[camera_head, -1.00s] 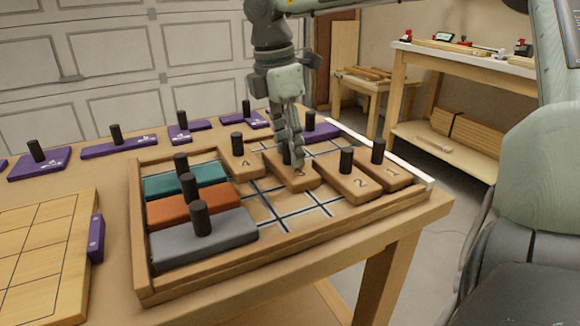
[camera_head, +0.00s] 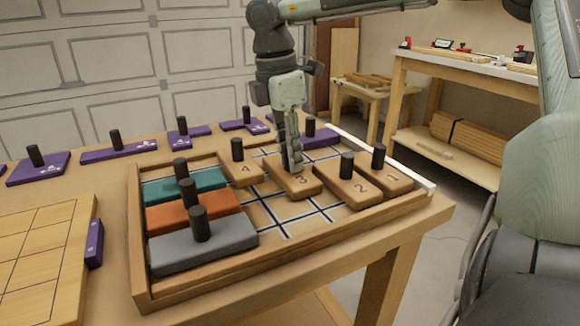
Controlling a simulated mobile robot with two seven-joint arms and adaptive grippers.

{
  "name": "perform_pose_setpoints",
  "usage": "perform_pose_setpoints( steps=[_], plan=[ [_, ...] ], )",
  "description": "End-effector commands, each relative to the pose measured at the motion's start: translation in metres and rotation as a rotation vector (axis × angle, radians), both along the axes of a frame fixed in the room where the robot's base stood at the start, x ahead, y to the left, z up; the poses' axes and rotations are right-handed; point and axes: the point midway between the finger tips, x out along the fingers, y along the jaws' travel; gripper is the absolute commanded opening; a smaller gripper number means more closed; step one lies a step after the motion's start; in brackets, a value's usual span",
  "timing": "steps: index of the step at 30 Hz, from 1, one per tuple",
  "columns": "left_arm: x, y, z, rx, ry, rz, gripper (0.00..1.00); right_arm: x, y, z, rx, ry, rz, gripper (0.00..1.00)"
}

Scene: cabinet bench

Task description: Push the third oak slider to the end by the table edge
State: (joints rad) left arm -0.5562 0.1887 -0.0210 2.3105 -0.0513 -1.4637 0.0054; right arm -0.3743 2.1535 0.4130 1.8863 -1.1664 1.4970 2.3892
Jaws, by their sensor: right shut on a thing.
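The oak slider numbered 3 (camera_head: 304,188) lies in the wooden tray (camera_head: 205,283), between slider 4 (camera_head: 243,175) on its left and slider 2 (camera_head: 347,189) on its right. Slider 1 (camera_head: 383,176) is at the far right. My right gripper (camera_head: 292,163) comes down from above and is shut on slider 3's dark peg, which its fingers mostly hide. Slider 3's front end sits farther forward than slider 4's and a little short of slider 2's. My left gripper is not in view.
Bare grid squares (camera_head: 290,214) lie in front of slider 3, up to the tray's front wall. Teal (camera_head: 215,179), orange (camera_head: 220,205) and grey (camera_head: 215,241) pegged blocks fill the tray's left side. Purple pegged pieces (camera_head: 118,151) stand behind the tray.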

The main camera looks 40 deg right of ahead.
Motion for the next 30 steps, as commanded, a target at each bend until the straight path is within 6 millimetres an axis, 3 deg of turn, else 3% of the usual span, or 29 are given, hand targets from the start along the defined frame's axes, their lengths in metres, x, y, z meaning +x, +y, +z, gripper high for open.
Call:
perform_pose_setpoints(
  steps=[30],
  plan=[
    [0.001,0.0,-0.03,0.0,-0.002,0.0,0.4,-0.065,0.021,-0.001,0.001,0.0,0.001,0.04]
  ],
)
